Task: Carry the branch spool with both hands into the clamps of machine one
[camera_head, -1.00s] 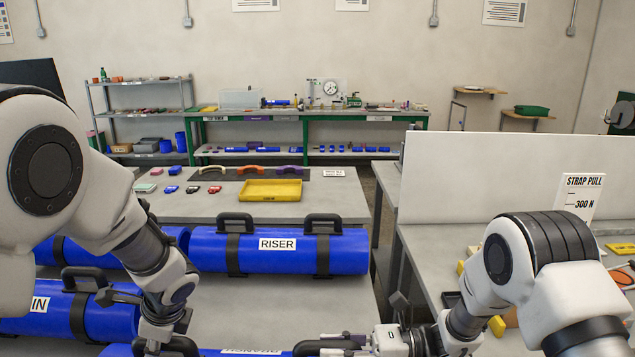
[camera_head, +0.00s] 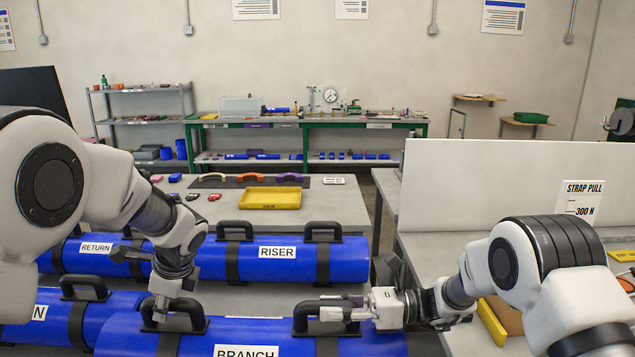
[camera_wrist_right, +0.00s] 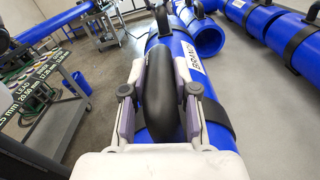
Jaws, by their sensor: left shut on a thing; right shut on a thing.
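The branch spool (camera_head: 205,343) is a thick blue pipe with a BRANCH label, black straps and two black handles, low in the head view. My left gripper (camera_head: 165,312) is shut on its left handle. My right gripper (camera_head: 335,311) is shut on its right handle. In the right wrist view the fingers (camera_wrist_right: 160,105) straddle the black handle, and the spool (camera_wrist_right: 200,80) runs beneath. Whether the spool hangs clear of the table cannot be told. Machine one and its clamps cannot be made out.
The riser spool (camera_head: 300,262) and return spool (camera_head: 92,262) lie behind; another blue spool (camera_head: 45,335) lies at left. A yellow tray (camera_head: 270,198) stands farther back. A workbench with a white panel (camera_head: 480,190) is at right. A cart (camera_wrist_right: 50,110) shows in the wrist view.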

